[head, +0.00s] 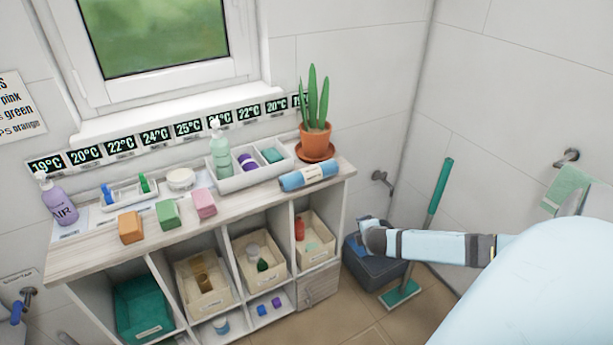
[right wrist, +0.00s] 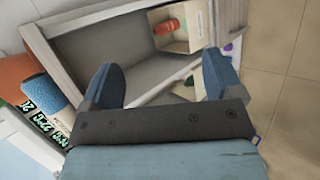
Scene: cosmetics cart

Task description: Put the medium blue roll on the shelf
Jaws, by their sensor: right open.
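A blue roll (head: 308,176) with a pale label band lies on its side on the top of the wooden shelf unit (head: 100,252), at the right end in front of the potted plant. In the right wrist view a blue roll (right wrist: 42,94) shows at the left edge. My right gripper (head: 364,240) is to the right of the shelf unit, lower than its top and apart from the roll. In the right wrist view its two blue fingers (right wrist: 163,85) are spread with nothing between them. My left gripper is not in view.
A terracotta pot (head: 317,143) stands behind the roll, and a white divided tray (head: 232,184) is to its left. Beige bins (head: 258,275) fill some compartments. A dark grey box (head: 374,270) and a green-handled mop (head: 440,192) stand on the floor at right.

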